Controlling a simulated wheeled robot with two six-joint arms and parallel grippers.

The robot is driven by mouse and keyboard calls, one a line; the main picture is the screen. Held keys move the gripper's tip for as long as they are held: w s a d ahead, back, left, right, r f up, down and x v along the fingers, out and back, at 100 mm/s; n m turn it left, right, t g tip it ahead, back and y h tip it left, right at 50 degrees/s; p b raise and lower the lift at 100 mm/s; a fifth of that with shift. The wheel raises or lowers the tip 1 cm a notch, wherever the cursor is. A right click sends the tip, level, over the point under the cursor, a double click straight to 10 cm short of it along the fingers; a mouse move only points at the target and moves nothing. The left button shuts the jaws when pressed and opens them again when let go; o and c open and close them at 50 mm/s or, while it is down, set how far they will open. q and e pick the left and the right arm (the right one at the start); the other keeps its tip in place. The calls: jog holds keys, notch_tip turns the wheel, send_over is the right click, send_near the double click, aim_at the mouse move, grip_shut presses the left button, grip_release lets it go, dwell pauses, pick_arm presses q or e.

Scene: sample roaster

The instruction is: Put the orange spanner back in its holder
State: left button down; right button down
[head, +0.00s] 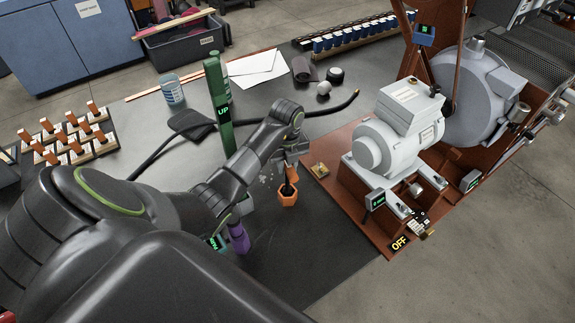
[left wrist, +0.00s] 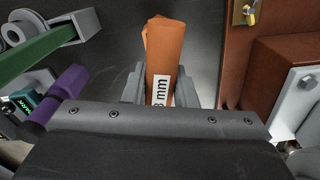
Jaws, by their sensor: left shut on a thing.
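My left gripper (head: 289,172) is shut on the orange spanner (head: 288,195). In the head view, the spanner's orange end shows below the jaws, over the dark bench top; I cannot tell whether it touches the bench. In the left wrist view, the orange spanner (left wrist: 162,50) lies between the grey fingers (left wrist: 160,88), with a white label that seems to end in "mm", partly hidden by the gripper. I cannot make out its holder for certain. My right gripper is not in view.
A purple-handled piece (head: 238,238) stands close left of my gripper. A green lever marked UP (head: 219,105) rises behind my forearm. The brown machine base (head: 348,207) with a grey motor (head: 385,145) is at right. A brass padlock-like piece (head: 319,169) sits on its near corner.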

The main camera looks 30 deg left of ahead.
pick_arm(q)
jog(key=shift+f, duration=0.2)
jog(key=shift+f+b, duration=1.15)
jog(key=shift+f, duration=0.2)
jog(key=c, duration=1.1)
grip_release()
notch_tip(320, 180, up, 5)
jog(key=shift+w+r, duration=0.1)
jog(key=shift+r, duration=0.1)
notch_tip(320, 180, up, 4)
jog(key=shift+a+r+p, duration=0.1)
jog(key=shift+r+p, duration=0.15)
jog(key=shift+p, duration=0.45)
notch_tip(320, 180, up, 8)
jog(key=p, duration=0.8)
jog(key=shift+f, duration=0.2)
